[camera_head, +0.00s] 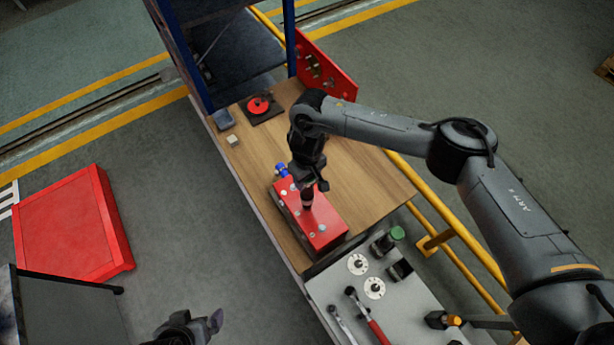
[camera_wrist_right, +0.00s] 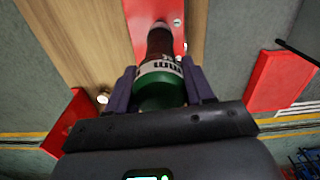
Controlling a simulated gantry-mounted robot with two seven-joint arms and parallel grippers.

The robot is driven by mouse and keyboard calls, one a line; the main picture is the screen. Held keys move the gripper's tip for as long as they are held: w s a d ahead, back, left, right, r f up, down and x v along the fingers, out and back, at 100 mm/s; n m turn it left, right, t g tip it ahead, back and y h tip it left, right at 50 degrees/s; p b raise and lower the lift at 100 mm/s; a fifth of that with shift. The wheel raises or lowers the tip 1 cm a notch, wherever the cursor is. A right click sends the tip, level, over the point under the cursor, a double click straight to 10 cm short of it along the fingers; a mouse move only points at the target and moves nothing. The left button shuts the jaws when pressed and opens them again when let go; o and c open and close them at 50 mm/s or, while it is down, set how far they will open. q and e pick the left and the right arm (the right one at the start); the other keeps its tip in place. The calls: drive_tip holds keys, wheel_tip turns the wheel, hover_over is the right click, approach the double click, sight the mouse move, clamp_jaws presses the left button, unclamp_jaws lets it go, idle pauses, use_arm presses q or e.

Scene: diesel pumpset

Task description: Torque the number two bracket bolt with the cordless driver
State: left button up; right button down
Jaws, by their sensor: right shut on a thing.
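The red block (camera_head: 325,231) lies on the wooden tabletop, with several pale bolt heads on its top and sides. Which one is number two I cannot tell. My right gripper (camera_head: 308,183) is above the block. The driver's nose (camera_head: 307,200) points down at the block's top. Whether its tip touches a bolt is hidden. My left gripper (camera_head: 195,325) shows partly at the bottom edge; its jaw opening is unclear.
A blue fitting (camera_head: 281,169) is at the block's far end. A red disc (camera_head: 258,105) lies on a dark pad. The right tabletop is clear.

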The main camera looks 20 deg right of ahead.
drive_tip(key=shift+d, duration=0.1)
idle(0.4)
drive_tip(key=shift+r, duration=2.65)
